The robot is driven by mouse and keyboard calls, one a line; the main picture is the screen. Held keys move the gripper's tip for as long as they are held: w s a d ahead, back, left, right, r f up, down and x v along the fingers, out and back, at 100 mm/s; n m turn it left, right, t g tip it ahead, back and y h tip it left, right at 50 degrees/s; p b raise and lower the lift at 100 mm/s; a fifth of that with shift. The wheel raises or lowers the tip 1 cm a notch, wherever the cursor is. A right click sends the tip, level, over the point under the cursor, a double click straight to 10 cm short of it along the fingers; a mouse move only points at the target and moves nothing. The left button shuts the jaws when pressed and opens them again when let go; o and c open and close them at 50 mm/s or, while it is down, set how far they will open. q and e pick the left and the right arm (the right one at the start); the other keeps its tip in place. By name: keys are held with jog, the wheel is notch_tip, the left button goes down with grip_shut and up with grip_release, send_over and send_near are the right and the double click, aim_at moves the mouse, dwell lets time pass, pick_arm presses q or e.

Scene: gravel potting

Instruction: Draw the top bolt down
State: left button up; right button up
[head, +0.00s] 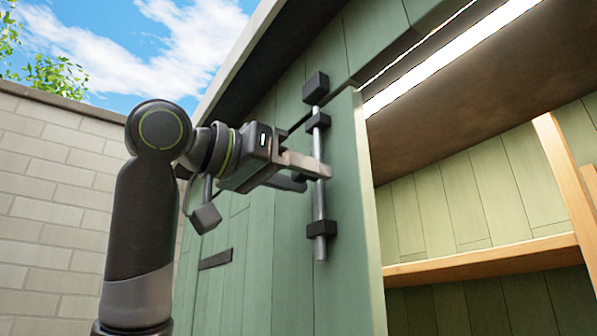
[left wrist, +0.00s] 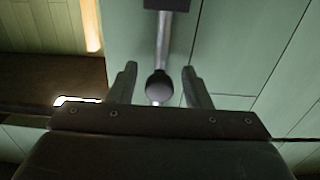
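The top bolt (head: 319,203) is a silver upright rod on the face of the green door (head: 348,270). It runs through an upper black guide (head: 318,122) and a lower black guide (head: 322,229). A black keeper block (head: 316,86) is above it, and the rod reaches up close to it. My left gripper (head: 314,177) is at the bolt's middle, between the guides. In the left wrist view its open fingers stand on either side of the round dark knob (left wrist: 160,88), with a gap on both sides. My right gripper is not in view.
The shed's inside is open to the right, with a wooden shelf (head: 485,261) and a wooden upright (head: 563,175). The roof overhang (head: 275,50) slopes above the door. A pale block wall (head: 55,180) stands at the left.

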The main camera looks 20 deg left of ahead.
pick_arm(q)
jog(key=b+v, duration=0.6)
jog(key=v, duration=1.1)
jog(key=shift+a, duration=0.2)
